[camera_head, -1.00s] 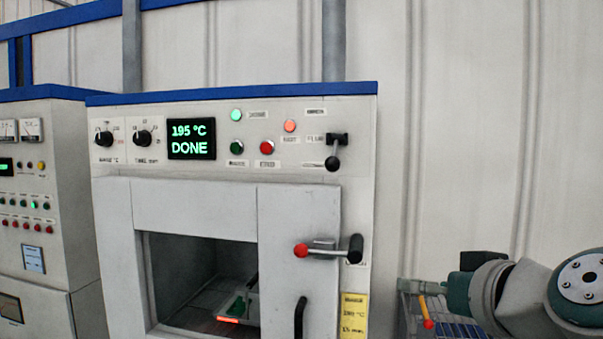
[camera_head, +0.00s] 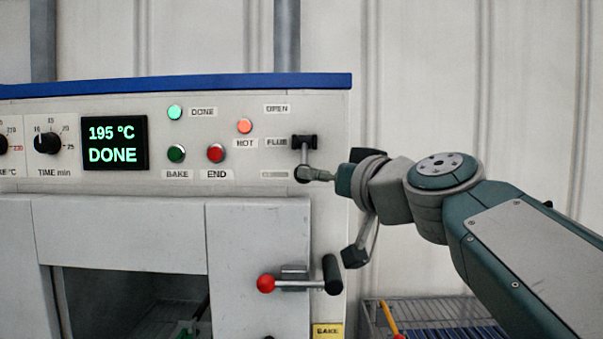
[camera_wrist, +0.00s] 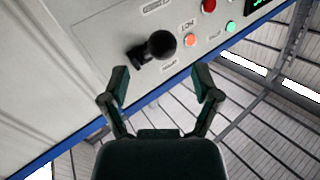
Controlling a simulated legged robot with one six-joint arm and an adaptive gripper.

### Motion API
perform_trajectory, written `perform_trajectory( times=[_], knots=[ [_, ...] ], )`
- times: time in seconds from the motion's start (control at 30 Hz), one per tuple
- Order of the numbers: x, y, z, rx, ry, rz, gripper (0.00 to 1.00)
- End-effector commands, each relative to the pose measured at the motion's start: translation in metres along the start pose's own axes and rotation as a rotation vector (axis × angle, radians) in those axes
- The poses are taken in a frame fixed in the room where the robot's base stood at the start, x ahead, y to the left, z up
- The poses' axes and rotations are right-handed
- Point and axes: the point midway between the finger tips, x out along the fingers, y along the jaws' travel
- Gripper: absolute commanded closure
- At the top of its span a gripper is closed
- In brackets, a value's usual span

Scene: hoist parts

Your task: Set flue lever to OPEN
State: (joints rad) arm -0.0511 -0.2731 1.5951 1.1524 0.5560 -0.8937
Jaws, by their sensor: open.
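The flue lever (camera_head: 305,157) is on the upper right of the oven's front panel, beside the FLUE label. Its black knob (camera_head: 302,175) hangs down from the black pivot, by a lower label I cannot read. The OPEN label (camera_head: 277,108) is above the pivot. My gripper (camera_head: 320,175) comes in from the right, its tip close beside the knob or overlapping it. In the wrist view the knob (camera_wrist: 162,44) lies ahead of and roughly centred between the two spread fingers of my gripper (camera_wrist: 163,80). The jaws are open; contact with the knob cannot be told.
The door handle with a red ball (camera_head: 266,284) and black end (camera_head: 332,274) sits below the lever. BAKE (camera_head: 176,154) and END (camera_head: 215,153) buttons are to the left. A wire rack (camera_head: 440,312) stands low right. The display (camera_head: 114,142) reads 195 °C DONE.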

Motion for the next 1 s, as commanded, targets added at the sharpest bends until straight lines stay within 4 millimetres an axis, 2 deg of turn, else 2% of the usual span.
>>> perform_trajectory(
  times=[0.1,0.3,0.63,0.67,0.7,0.83,1.0],
  knots=[
    [0.024,-0.003,0.002,0.0,-0.004,-0.003,0.2],
    [0.047,-0.003,0.001,-0.002,-0.002,-0.002,0.2],
    [0.052,-0.002,0.001,-0.001,-0.001,0.0,0.2],
    [0.051,-0.002,0.001,-0.001,-0.001,0.0,0.25],
    [0.051,-0.002,0.001,-0.001,-0.001,0.0,0.43],
    [0.052,-0.002,0.001,-0.001,-0.001,0.0,1.0],
    [0.052,-0.002,0.001,-0.001,-0.001,0.0,1.0]
  ],
)
